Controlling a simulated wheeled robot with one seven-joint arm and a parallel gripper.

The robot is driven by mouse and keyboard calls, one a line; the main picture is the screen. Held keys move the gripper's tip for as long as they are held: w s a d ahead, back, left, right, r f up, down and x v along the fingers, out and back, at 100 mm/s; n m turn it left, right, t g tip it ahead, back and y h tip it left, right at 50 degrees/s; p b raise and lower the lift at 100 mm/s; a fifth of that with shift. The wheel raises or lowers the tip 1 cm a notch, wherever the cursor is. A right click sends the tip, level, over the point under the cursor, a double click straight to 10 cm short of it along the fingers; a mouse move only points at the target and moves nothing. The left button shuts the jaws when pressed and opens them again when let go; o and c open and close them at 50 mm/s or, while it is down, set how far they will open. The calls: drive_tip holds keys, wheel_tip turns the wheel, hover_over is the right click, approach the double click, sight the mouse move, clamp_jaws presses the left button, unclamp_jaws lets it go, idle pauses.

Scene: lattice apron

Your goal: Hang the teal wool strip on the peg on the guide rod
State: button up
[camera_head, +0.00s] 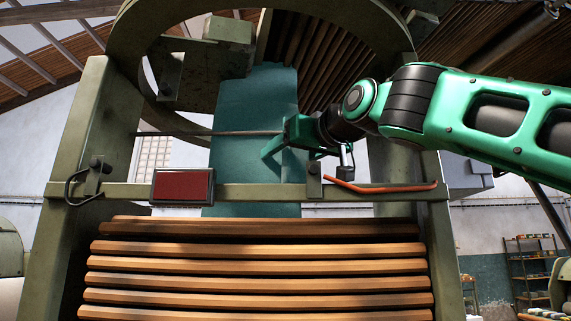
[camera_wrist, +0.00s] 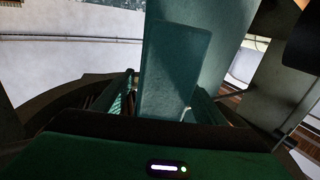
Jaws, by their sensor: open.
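A wide teal wool strip (camera_head: 240,105) hangs down the middle of the machine. It passes behind the front rail and ends near the top wooden slat. A thin dark rod (camera_head: 170,133), apparently the guide rod, runs across in front of the strip. I cannot make out the peg; my gripper covers the rod's right end. My gripper (camera_head: 278,150) is open at the strip's right side. In the wrist view the strip (camera_wrist: 225,25) fills the middle, with a darker teal rectangle in front of the open jaws (camera_wrist: 166,98). I cannot tell whether the fingers touch the strip.
Wooden slats (camera_head: 255,248) lie below. A green post (camera_head: 85,150) stands at left, a large ring above.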

drive_tip(key=v, duration=1)
drive_tip(key=shift+s, duration=0.2)
drive_tip(key=shift+d+f, duration=0.15)
